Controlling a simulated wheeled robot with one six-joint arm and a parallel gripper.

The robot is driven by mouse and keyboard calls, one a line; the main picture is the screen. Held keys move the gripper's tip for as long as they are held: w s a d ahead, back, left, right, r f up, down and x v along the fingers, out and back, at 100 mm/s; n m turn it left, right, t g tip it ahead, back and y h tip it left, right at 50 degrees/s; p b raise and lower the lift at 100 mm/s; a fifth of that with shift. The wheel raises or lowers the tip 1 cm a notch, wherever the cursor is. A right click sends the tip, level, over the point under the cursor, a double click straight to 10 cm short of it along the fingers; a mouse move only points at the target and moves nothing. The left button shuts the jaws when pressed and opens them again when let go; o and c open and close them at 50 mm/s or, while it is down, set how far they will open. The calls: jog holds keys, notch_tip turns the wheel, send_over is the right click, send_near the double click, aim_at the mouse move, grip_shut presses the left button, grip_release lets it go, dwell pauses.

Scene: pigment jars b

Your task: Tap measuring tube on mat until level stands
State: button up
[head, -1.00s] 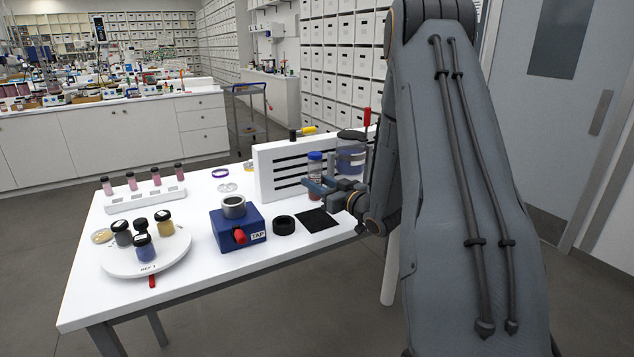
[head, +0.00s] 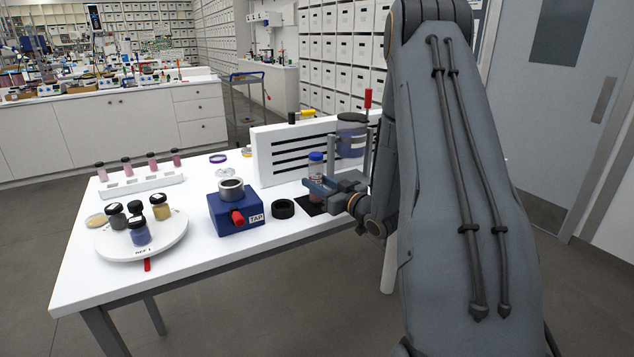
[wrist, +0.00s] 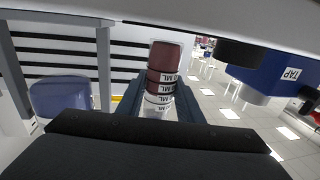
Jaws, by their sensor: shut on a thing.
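The measuring tube (head: 315,171) is clear with a blue cap, upright, with reddish powder low inside. My gripper (head: 318,186) is shut on its body. The black mat (head: 308,208) lies near the table's front edge, partly hidden behind my gripper. The tube's lower end is over the mat; I cannot tell whether it touches. In the wrist view the tube (wrist: 162,82) appears inverted between my fingers, with dark red powder and white bands marked ML. Whether the powder's surface is level is too small to tell.
A blue TAP block (head: 236,212) and black ring (head: 283,209) stand left of the mat. A white slotted panel (head: 262,160) and a blue-filled jar (head: 351,145) stand behind. A round tray (head: 170,250) with several jars is at front left.

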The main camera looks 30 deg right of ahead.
jog(key=o, duration=0.8)
jog(key=shift+o, duration=0.2)
jog(key=shift+f, duration=0.1)
jog(key=shift+f+b, duration=0.4)
jog(key=shift+f, duration=0.15)
jog(key=shift+c, duration=0.4)
jog(key=c, duration=0.7)
jog(key=shift+r+p, duration=0.5)
jog(key=shift+r, duration=0.25)
jog(key=o, duration=0.8)
jog(key=shift+f, duration=0.1)
